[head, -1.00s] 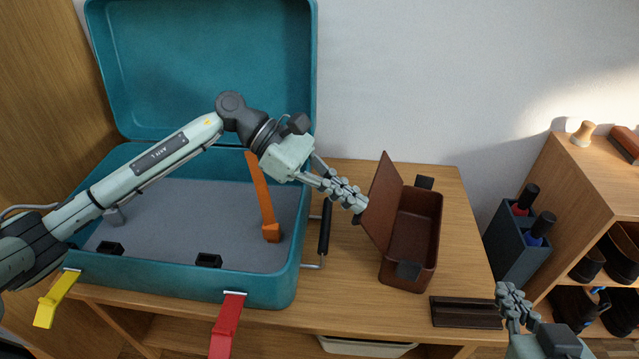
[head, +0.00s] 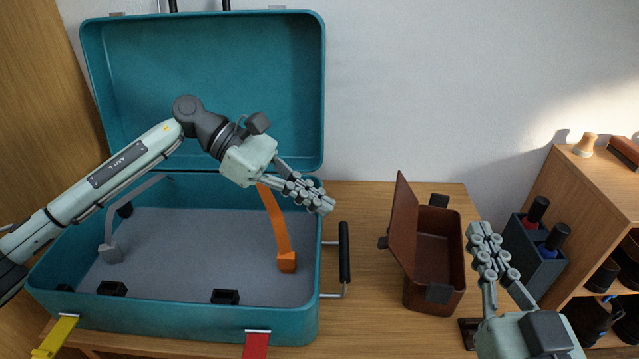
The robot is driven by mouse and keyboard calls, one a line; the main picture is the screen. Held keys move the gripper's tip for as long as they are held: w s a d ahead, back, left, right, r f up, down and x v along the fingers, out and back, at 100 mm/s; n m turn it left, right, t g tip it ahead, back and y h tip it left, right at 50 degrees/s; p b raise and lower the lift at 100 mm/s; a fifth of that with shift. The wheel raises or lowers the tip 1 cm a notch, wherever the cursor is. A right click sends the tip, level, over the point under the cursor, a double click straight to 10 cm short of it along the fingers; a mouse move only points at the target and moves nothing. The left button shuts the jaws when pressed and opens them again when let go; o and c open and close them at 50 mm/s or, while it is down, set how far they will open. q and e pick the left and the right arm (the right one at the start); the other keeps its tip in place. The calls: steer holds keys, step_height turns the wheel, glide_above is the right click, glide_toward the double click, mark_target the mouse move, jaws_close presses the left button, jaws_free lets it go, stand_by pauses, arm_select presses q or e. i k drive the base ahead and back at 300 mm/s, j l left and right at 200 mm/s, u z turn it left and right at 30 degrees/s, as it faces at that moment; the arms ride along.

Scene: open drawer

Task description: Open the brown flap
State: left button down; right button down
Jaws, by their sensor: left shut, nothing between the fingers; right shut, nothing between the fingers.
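The brown flap (head: 405,218) is the lid of a small brown box (head: 439,254) on the table, right of the teal suitcase. It stands upright and leans slightly left on the box's left side, and the empty inside of the box shows. My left gripper (head: 327,206) is shut and empty, above the suitcase's right edge, left of the flap and apart from it. My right gripper (head: 480,232) is shut and empty at the right, just right of the box in the picture. It hides part of the table behind it.
The open teal suitcase (head: 205,92) takes up the left, with a black handle (head: 344,252) on its right side. A dark holder with bottles (head: 535,246) and a wooden shelf (head: 589,185) stand at the right. Table behind the box is clear.

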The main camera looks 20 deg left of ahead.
mark_target(401, 241)
steer(key=k, duration=1)
